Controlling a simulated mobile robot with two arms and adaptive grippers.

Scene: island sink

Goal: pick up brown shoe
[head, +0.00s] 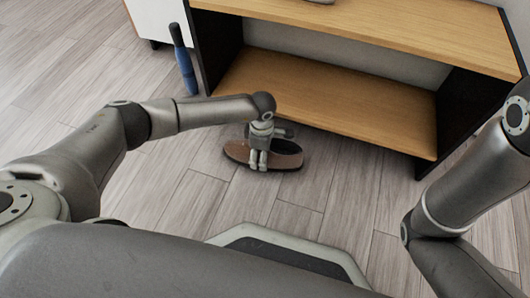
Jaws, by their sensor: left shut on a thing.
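The brown shoe (236,152) is at floor level in front of the low wooden shelf unit, its length running left to right. It has a brown upper and a dark opening on its right part. My left gripper (259,165) points down over the shoe's middle and is shut on it. The fingers cover part of the shoe's near side. I cannot tell whether the sole touches the floor. My right arm shows at the right edge, but its gripper is out of view.
The shelf unit (345,98) with black side panels stands just behind the shoe. A blue bottle-like object (185,62) stands by its left side, near a white cabinet (157,18). The wood-plank floor (62,62) is clear at the left.

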